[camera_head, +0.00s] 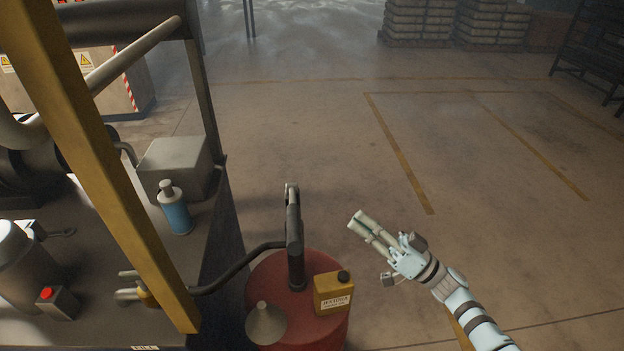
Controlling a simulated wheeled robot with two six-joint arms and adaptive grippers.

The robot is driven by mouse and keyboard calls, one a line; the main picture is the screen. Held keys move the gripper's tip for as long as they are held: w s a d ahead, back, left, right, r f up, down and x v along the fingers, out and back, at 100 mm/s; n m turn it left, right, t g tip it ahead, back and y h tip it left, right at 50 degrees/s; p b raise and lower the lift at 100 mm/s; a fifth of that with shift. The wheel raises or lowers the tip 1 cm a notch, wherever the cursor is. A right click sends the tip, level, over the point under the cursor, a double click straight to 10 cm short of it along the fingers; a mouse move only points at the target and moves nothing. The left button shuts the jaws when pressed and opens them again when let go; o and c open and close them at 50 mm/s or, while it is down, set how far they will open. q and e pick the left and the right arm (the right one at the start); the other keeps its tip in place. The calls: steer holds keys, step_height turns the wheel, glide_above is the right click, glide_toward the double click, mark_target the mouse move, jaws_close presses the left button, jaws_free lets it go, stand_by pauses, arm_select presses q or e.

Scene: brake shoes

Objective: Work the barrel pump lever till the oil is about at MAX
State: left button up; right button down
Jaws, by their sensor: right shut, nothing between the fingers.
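A red barrel (262,285) stands at the bottom centre. A dark barrel pump (295,240) rises upright from its top, and I cannot clearly tell its lever from its body. A dark hose (240,265) runs from the pump left to a brass-coloured fitting at the machine. My right gripper (357,222) is shut and empty, to the right of the pump and apart from it, pointing up and left. I cannot make out an oil level or a MAX mark. My left gripper is out of view.
A yellow oil can (333,293) and a grey funnel (265,324) are on the barrel top. The machine base (110,300) fills the left, with a yellow post (105,170), a blue bottle (174,212) and a red button box (55,302). The floor (480,180) behind and right is clear.

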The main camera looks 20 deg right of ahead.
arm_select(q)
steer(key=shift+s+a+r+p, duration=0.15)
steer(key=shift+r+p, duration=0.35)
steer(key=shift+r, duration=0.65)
arm_select(e)
steer(key=s+a+r+n+g+y, duration=0.2)
steer(key=s+r+n+g+y, duration=0.1)
steer(key=r+n+g+y, duration=0.1)
step_height(320, 180, up, 4)
steer(key=shift+s+a+f+n+g+y, duration=0.2)
steer(key=shift+s+a+n+g+y, duration=0.3)
steer(key=shift+g, duration=0.6)
steer(key=shift+w+d, duration=0.1)
steer(key=shift+w, duration=0.1)
step_height(320, 180, up, 5)
steer(key=p, duration=0.3)
glide_above(293, 212)
steer(key=s+d, duration=0.2)
steer(key=d, duration=0.2)
arm_select(q)
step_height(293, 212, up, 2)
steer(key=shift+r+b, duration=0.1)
steer(key=shift+b, duration=0.4)
arm_select(e)
steer(key=f, duration=0.1)
steer(key=a+f, duration=0.1)
steer(key=s+f, duration=0.1)
steer(key=f, duration=0.1)
steer(key=shift+s+a, duration=0.1)
steer(key=shift+a, duration=0.15)
